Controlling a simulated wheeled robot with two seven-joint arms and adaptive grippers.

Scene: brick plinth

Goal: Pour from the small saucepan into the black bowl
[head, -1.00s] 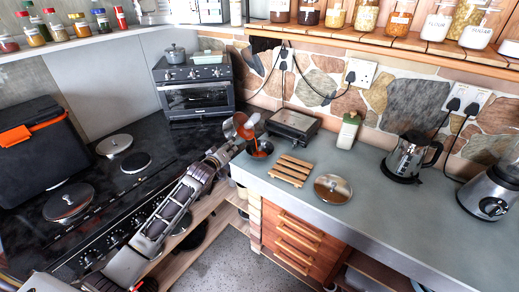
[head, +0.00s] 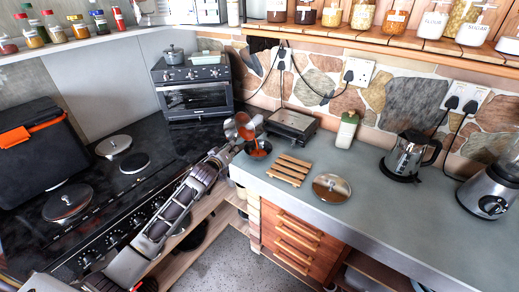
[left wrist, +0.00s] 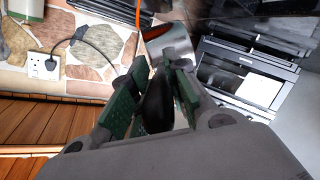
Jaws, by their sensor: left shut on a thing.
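The small saucepan (head: 232,130) is tipped steeply over the black bowl (head: 258,152), near the counter's left corner. Red-orange contents (head: 257,139) show between the pan's mouth and the bowl. My left gripper (head: 222,154) is beside the pan, shut on its handle. In the left wrist view, the gripper (left wrist: 157,80) has its green pads either side of the dark handle (left wrist: 155,105), with the metal pan (left wrist: 172,45) beyond. The bowl's inside is small and partly hidden. My right gripper is not in view.
A wooden slatted rack (head: 289,170) and a round lid (head: 331,187) lie right of the bowl. A dark press grill (head: 292,124) stands behind it. A kettle (head: 410,155) and blender (head: 490,190) stand farther right. The hob (head: 110,200) is at left.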

